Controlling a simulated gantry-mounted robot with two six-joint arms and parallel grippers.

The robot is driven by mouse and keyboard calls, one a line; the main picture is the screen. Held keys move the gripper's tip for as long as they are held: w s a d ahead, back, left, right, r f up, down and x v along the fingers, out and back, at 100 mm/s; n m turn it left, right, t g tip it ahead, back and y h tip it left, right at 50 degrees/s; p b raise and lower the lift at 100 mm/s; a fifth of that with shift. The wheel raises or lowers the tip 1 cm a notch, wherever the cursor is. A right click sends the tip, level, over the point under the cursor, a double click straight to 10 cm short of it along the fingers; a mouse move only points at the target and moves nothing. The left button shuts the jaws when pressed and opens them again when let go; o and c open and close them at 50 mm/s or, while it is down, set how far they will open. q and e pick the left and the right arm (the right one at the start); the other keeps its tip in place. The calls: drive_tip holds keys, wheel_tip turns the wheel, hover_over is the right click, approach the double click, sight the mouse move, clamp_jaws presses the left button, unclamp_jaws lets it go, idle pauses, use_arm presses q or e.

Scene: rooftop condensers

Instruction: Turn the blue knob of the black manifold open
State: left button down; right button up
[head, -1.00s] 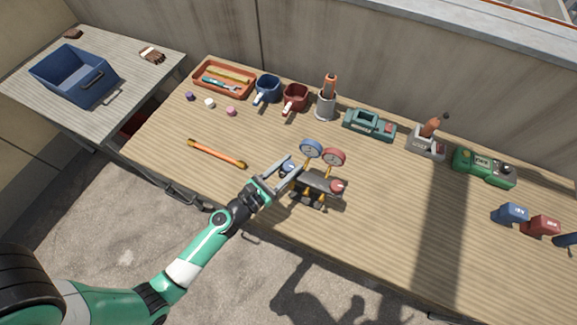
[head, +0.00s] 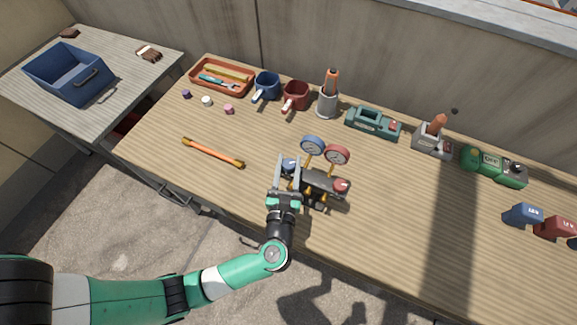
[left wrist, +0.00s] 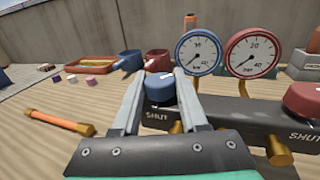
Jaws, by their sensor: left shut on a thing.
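The black manifold (head: 322,184) stands near the front edge of the table. It carries a blue-rimmed gauge (head: 312,146), a red-rimmed gauge (head: 337,154), a blue knob (head: 289,164) at its left end and a red knob (head: 341,185) at its right end. My left gripper (head: 288,168) has its two fingers on either side of the blue knob, shut on it. In the left wrist view the blue knob (left wrist: 160,89) sits between the fingers, with a white mark on top and "SHUT" lettered on the manifold below it. My right gripper is not in view.
Mugs (head: 266,86), a tool tray (head: 221,90) and a teal device (head: 373,123) stand along the back. Blue and red blocks (head: 522,214) are at the right. The table right of the manifold is clear.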

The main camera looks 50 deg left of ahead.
use_arm(q)
drive_tip(key=n+g+y+b, duration=0.2)
drive_tip(key=g+b, duration=0.1)
drive_tip(key=n+g+y+b, duration=0.1)
drive_tip(key=n+g, duration=0.1)
drive_tip(key=shift+w+f+y+b, duration=0.1)
drive_tip(key=shift+f+y+b, duration=0.15)
drive_tip(key=shift+y+b, duration=0.15)
drive_tip(key=shift+r+n+g+y+b, duration=0.2)
drive_tip(key=shift+n+g+y+b, duration=0.3)
drive_tip(key=shift+n+g+b, duration=0.45)
drive_tip(key=shift+g, duration=0.25)
drive_tip(key=shift+c, duration=2.2)
unclamp_jaws()
drive_tip(key=shift+s+d+r, duration=0.1)
drive_tip(key=shift+s+d, duration=0.1)
drive_tip(key=shift+d, duration=0.25)
drive_tip(key=v, duration=1)
drive_tip(key=shift+s+d, duration=0.2)
drive_tip(key=shift+d, duration=0.05)
